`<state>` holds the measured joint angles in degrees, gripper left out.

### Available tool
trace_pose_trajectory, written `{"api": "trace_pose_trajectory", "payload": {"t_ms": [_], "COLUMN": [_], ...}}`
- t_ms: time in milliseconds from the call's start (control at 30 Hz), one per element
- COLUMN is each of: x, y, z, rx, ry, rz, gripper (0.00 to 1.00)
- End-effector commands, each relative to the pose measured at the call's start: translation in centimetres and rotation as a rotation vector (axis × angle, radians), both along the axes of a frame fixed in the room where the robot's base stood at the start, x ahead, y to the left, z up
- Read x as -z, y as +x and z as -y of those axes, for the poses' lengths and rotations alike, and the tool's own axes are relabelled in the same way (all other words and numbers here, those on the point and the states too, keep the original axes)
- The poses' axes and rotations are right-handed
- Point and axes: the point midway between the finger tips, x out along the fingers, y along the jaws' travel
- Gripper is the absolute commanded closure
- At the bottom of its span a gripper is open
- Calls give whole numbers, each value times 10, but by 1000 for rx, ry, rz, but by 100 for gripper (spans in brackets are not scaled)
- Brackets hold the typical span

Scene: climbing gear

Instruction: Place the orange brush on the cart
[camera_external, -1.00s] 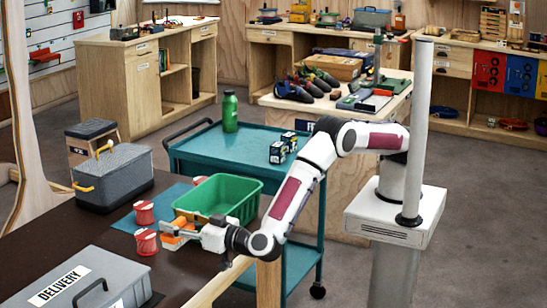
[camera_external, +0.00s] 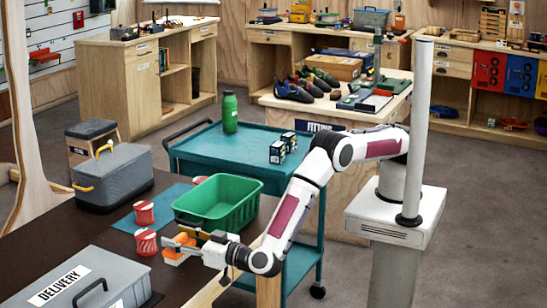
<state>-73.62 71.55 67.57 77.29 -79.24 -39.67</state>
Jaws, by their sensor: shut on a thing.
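My gripper (camera_external: 178,249) is at the near side of the green bin, over the dark table. It is shut on the orange brush (camera_external: 184,239), whose orange part shows between and above the fingers. The rest of the brush is hidden by the fingers, and I cannot tell whether it touches the table. The teal cart (camera_external: 205,145) stands beyond the table, with its top tray behind the green bin.
The green bin (camera_external: 225,207) stands between my gripper and the cart. A green bottle (camera_external: 230,112) and small dark boxes (camera_external: 282,148) stand on the cart; its left and middle top are clear. Red-and-white spools (camera_external: 146,243), a grey toolbox (camera_external: 112,177) and a delivery case (camera_external: 85,285) are on the table.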

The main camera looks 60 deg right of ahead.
Motion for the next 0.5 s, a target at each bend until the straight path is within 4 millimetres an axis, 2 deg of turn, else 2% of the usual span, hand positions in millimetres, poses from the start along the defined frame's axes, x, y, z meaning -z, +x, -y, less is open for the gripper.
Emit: {"api": "trace_pose_trajectory", "payload": {"t_ms": [167, 500], "x": [8, 41], "y": [0, 0], "z": [0, 0], "rx": [0, 0], "ry": [0, -1], "rz": [0, 0], "gripper": [75, 75]}}
